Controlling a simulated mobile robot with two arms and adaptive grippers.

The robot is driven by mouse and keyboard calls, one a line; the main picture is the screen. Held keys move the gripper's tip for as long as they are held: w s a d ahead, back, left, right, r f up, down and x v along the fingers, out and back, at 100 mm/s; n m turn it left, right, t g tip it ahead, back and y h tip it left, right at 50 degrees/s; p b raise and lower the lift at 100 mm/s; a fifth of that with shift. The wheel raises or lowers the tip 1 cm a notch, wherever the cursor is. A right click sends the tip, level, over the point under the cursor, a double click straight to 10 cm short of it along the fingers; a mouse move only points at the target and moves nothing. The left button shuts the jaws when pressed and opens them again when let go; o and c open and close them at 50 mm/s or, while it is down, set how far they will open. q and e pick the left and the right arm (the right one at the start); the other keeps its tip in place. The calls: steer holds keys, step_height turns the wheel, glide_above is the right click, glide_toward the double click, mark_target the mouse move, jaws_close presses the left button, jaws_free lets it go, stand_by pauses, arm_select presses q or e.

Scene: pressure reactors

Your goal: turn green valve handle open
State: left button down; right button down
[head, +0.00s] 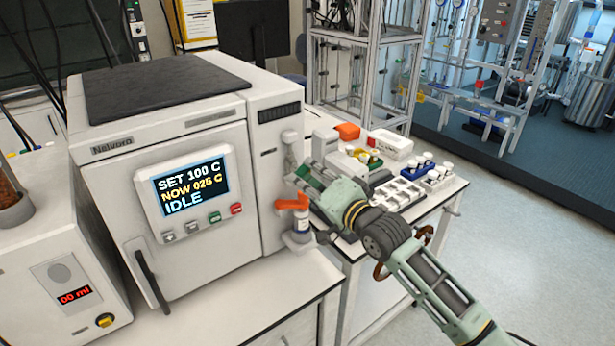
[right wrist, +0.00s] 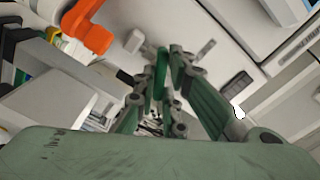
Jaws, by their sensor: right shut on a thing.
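My right gripper (head: 303,180) reaches in from the right to the side column of the white reactor cabinet (head: 262,170). In the right wrist view, its fingers (right wrist: 162,68) are closed around a narrow green piece, the green valve handle (right wrist: 161,76), in front of the pale cabinet face. In the head view, the gripper hides the handle. The cabinet's display (head: 190,184) reads SET 100 C, NOW 025 C, IDLE. My left gripper is not in view.
An orange handle (head: 292,203) on a white fitting sits just below the gripper; it also shows in the right wrist view (right wrist: 88,30). Open floor lies to the right.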

steer(key=n, duration=0.6)
steer(key=shift+f, duration=0.1)
steer(key=n, duration=0.5)
steer(key=shift+n, duration=0.3)
stand_by(0.3)
steer(key=c, duration=1.8)
jaws_free()
steer(key=v, duration=1.2)
